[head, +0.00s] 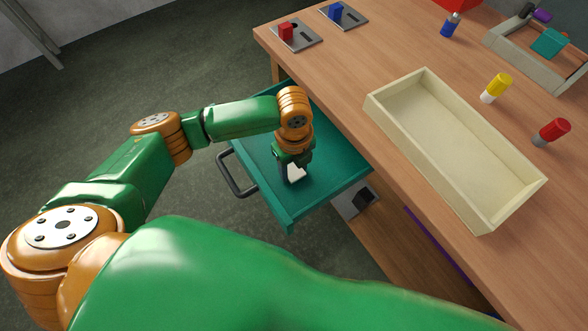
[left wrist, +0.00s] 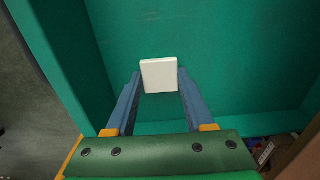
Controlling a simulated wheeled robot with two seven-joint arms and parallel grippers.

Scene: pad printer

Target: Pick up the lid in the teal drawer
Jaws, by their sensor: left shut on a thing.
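The teal drawer (head: 338,172) is pulled out from under the wooden table. The lid (left wrist: 159,75) is a small, pale, square piece; it also shows in the head view (head: 297,171), partly hidden by my gripper. My left gripper (left wrist: 158,80) reaches down into the drawer with its two fingers on either side of the lid, shut on it. In the head view my left gripper (head: 290,175) is inside the drawer. I cannot tell whether the lid touches the drawer floor. My right gripper is not in view.
A cream tray (head: 374,101) stands empty on the wooden table (head: 400,50). The drawer handle (head: 233,177) faces left.

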